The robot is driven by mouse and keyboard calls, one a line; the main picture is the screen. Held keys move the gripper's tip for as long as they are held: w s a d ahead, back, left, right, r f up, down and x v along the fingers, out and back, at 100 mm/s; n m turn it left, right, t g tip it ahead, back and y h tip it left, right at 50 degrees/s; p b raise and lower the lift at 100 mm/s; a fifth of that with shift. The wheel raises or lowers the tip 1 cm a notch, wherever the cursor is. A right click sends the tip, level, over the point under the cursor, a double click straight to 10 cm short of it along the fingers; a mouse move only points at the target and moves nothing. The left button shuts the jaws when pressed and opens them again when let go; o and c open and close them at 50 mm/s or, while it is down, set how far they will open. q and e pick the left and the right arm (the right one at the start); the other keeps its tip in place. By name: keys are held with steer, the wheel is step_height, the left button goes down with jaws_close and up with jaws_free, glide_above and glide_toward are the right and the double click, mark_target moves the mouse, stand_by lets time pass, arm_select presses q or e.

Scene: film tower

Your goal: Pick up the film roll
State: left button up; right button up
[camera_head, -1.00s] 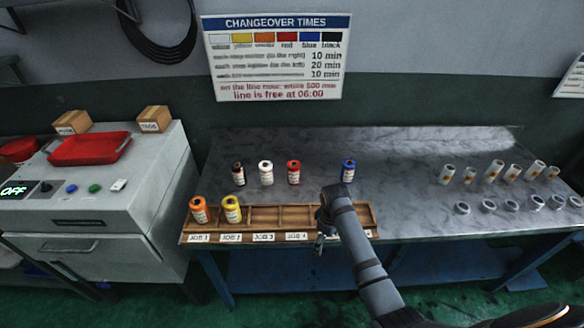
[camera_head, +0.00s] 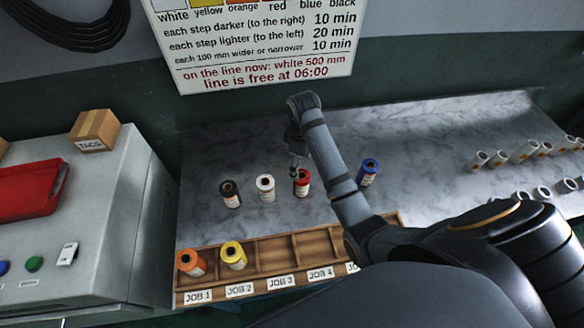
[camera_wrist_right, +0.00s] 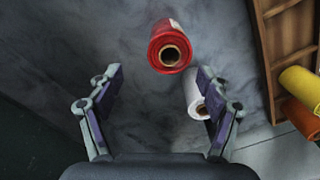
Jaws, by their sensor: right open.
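A red film roll (camera_head: 302,183) stands upright on the grey table, with a white roll (camera_head: 265,188) and a black roll (camera_head: 230,194) to its left and a blue roll (camera_head: 368,172) to its right. My right gripper (camera_head: 295,160) is above and just behind the red roll. In the right wrist view the gripper (camera_wrist_right: 157,100) is open and empty. The red roll (camera_wrist_right: 171,50) shows beyond the fingertips, and the white roll (camera_wrist_right: 196,98) is by the right finger. My left gripper is not in view.
A wooden tray (camera_head: 283,293) with job labels lies along the front edge. An orange roll (camera_head: 190,262) and a yellow roll (camera_head: 233,255) stand in its left compartments. A grey machine (camera_head: 115,215) stands at the left.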

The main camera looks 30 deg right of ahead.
mark_target(301, 174)
steer(key=shift+s+f+b, duration=0.1)
steer(key=shift+s+b, duration=0.35)
steer(key=shift+s, duration=0.15)
step_height(301, 174, down, 3)
steer(key=b, duration=0.3)
steer(key=shift+s, duration=0.15)
steer(key=shift+w+f+p, duration=0.35)
steer(key=shift+f+p, duration=0.35)
steer(key=shift+f, duration=0.15)
steer(key=shift+s+f, duration=0.25)
steer(key=shift+f, duration=0.1)
steer(key=f, duration=0.2)
steer(key=f+p, duration=0.1)
steer(key=f, duration=0.1)
steer(key=shift+s+a, duration=0.1)
steer(key=shift+s, duration=0.1)
steer(key=shift+w+f, duration=0.1)
steer(key=shift+f, duration=0.15)
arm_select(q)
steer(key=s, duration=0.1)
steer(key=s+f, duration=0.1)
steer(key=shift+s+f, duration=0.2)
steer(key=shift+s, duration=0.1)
arm_select(e)
steer(key=shift+r, duration=0.1)
steer(key=c, duration=1.4)
